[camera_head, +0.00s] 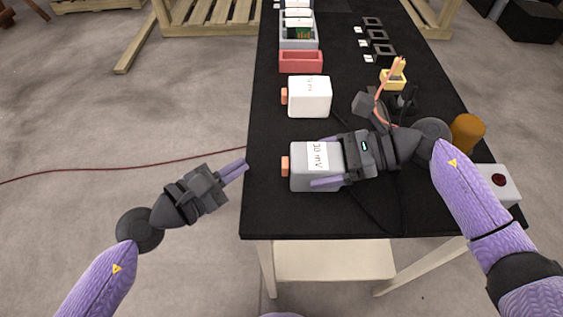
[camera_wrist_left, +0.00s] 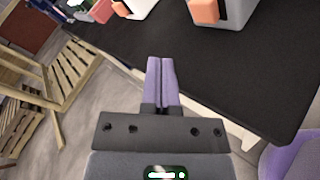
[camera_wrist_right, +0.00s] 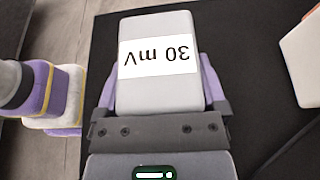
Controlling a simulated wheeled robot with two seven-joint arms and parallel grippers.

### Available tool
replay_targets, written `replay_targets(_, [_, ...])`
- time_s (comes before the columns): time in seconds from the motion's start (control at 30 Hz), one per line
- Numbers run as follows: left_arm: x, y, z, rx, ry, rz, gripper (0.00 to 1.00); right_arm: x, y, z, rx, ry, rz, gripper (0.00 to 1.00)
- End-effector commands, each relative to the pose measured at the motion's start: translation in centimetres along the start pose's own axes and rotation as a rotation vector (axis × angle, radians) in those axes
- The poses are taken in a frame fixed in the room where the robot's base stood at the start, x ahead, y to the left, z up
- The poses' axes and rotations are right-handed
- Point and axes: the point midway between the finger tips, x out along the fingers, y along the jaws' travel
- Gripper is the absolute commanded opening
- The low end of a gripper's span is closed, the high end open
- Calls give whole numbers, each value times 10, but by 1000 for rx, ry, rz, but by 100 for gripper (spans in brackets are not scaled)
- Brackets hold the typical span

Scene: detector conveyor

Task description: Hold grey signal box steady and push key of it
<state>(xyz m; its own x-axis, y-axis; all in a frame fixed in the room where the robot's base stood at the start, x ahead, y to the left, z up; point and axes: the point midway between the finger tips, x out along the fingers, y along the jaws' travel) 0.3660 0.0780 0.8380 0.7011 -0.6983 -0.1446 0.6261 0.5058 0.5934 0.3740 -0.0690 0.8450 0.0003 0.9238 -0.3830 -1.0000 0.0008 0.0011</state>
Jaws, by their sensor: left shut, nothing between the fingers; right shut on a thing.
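The grey signal box (camera_head: 303,181) lies near the front of the black table, with a "30 mV" label on top; it fills the middle of the right wrist view (camera_wrist_right: 158,95). Its orange key (camera_head: 285,166) sticks out of its left side and shows at the top of the left wrist view (camera_wrist_left: 204,11). My right gripper (camera_head: 322,166) is shut on the box, one finger along each side. My left gripper (camera_head: 243,167) is shut and empty, just off the table's left edge, its fingertips apart from the key. It also shows in the left wrist view (camera_wrist_left: 161,62).
A white box (camera_head: 309,97) with an orange key stands behind the grey box. Red and grey bins (camera_head: 301,62) are farther back. An orange cylinder (camera_head: 467,133) and a red-button box (camera_head: 498,181) are at right. A dark cable lies on the black table (camera_head: 262,215).

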Motion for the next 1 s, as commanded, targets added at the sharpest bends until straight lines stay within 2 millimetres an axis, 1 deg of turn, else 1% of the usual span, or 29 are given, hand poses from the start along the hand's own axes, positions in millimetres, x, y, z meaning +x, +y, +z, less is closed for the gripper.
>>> replay_targets(0.13, [14, -9, 11, -2, -3, 3, 0, 0, 0, 0, 0, -1, 0, 11])
replay_targets(0.33, [26, -18, 19, -1, -1, 2, 0, 0, 0, 0, 0, -1, 0, 11])
replay_targets(1.0, [28, -20, 21, 0, 1, 2, 0, 0, 0, 0, 0, -1, 0, 11])
